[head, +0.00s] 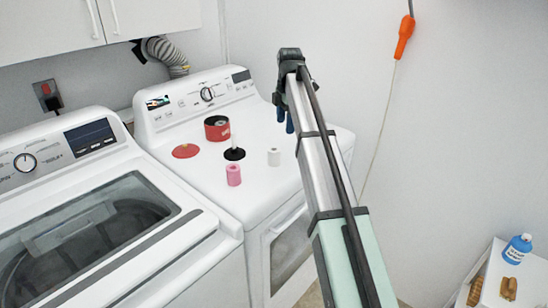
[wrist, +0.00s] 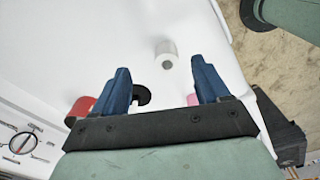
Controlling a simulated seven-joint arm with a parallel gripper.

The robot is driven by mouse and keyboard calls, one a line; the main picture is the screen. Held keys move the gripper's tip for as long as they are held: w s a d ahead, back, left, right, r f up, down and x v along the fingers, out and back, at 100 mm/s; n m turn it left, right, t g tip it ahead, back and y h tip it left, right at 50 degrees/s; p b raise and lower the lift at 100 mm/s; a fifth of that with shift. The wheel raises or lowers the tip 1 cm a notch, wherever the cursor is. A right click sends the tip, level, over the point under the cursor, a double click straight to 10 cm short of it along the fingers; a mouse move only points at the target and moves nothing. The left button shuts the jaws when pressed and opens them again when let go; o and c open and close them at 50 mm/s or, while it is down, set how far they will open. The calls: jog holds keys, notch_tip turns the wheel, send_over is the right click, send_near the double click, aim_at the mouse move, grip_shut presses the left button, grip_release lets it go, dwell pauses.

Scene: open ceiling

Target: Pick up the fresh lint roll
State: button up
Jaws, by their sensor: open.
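A small white roll (head: 274,157), which looks like the fresh lint roll, stands upright on the white dryer top (head: 255,125). It also shows in the wrist view (wrist: 166,52), just beyond my fingertips and roughly centred between them. A pink roll (head: 233,174) stands to its left and nearer the front; in the wrist view it is mostly hidden behind the right finger. My gripper (head: 286,118) has blue fingers, spread wide and empty, above the right part of the dryer. In the wrist view my gripper (wrist: 161,66) is apart from the white roll.
A black round base with a white upright post (head: 234,153) stands left of the white roll. A washer (head: 90,215) stands at the left. The wall is to the right.

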aim_at(274, 155)
jog(key=a+f, duration=0.1)
jog(key=f, duration=0.1)
jog(key=s+a+f+n, duration=0.1)
jog(key=f, duration=0.2)
jog(key=a+f+n, duration=0.1)
jog(key=f, duration=0.1)
jog(key=shift+s+a+f+h, duration=0.2)
jog(key=shift+f+h, duration=0.05)
jog(key=shift+h, duration=0.05)
jog(key=shift+a+f, duration=0.15)
jog(key=shift+f, duration=1.25)
jog(key=shift+a+f, duration=0.1)
jog(key=shift+f, duration=1.25)
jog(key=c, duration=1.1)
jog(key=shift+r, duration=0.1)
